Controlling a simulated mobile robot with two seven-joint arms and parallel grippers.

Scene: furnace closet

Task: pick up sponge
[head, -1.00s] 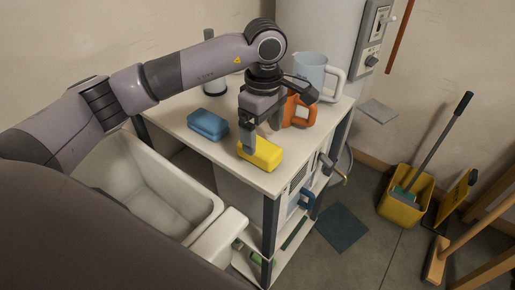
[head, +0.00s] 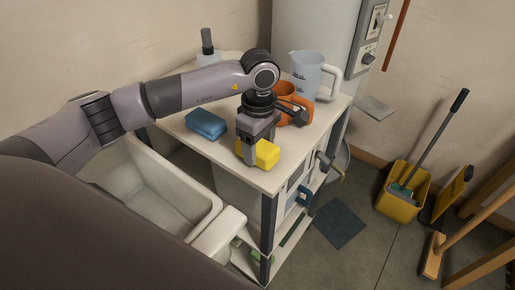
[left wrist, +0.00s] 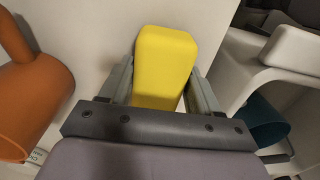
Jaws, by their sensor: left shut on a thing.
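A yellow sponge (head: 267,154) is at the front of the white table top (head: 225,158). My left gripper (head: 256,156) points down over it and is shut on it. In the left wrist view the yellow sponge (left wrist: 163,66) sits between the two fingers (left wrist: 160,82), one along each side. The sponge is at or very near the table top; I cannot tell whether it is lifted. A blue sponge (head: 206,124) lies on the table to the left of the gripper. My right gripper is out of view.
An orange mug (head: 283,95) and a clear jug (head: 306,76) stand close behind my gripper. A bottle (head: 208,48) is at the back left. A white basin (head: 190,222) is left of the table, and a yellow dustpan bucket (head: 402,200) is on the floor at right.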

